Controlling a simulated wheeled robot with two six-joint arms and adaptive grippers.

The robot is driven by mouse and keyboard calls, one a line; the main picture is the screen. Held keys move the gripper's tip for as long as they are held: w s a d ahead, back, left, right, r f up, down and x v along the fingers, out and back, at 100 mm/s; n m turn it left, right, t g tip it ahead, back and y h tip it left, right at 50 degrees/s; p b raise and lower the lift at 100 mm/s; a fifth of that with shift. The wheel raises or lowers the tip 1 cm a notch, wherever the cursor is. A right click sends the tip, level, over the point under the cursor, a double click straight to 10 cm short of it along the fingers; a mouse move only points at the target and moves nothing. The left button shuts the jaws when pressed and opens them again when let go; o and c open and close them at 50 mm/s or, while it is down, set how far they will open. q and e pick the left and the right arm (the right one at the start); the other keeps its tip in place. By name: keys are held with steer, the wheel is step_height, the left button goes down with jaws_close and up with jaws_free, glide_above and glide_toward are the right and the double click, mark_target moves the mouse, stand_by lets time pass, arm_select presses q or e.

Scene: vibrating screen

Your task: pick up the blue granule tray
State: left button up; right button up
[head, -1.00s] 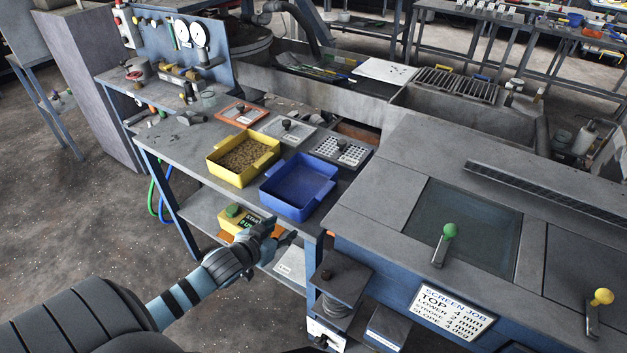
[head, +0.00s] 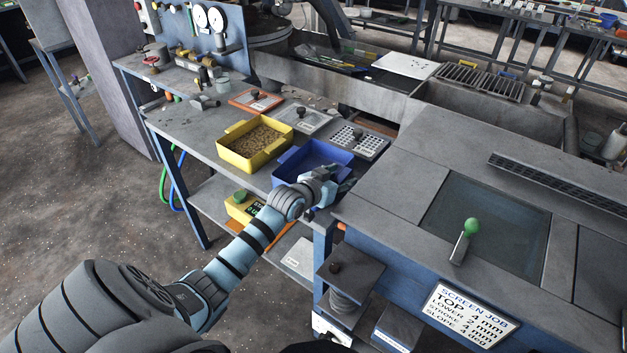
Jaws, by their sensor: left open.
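The blue granule tray (head: 303,157) sits on the grey bench, right of the yellow tray, and its inside looks empty where I see it. My left gripper (head: 341,179) is open at the tray's near right side, in front of it in the picture. My left wrist and gripper hide the tray's front right part. I cannot tell whether the fingers touch the rim. My right gripper does not show.
A yellow tray of granules (head: 254,143) stands close to the left. A perforated plate (head: 357,141) and framed screens (head: 303,118) lie behind. The screen machine with a green-knobbed lever (head: 465,241) is at the right. A lower shelf holds a yellow device (head: 239,208).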

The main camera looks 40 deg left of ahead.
arm_select(q)
steer(key=shift+s+r, duration=0.1)
steer(key=shift+s, duration=0.05)
jaws_close()
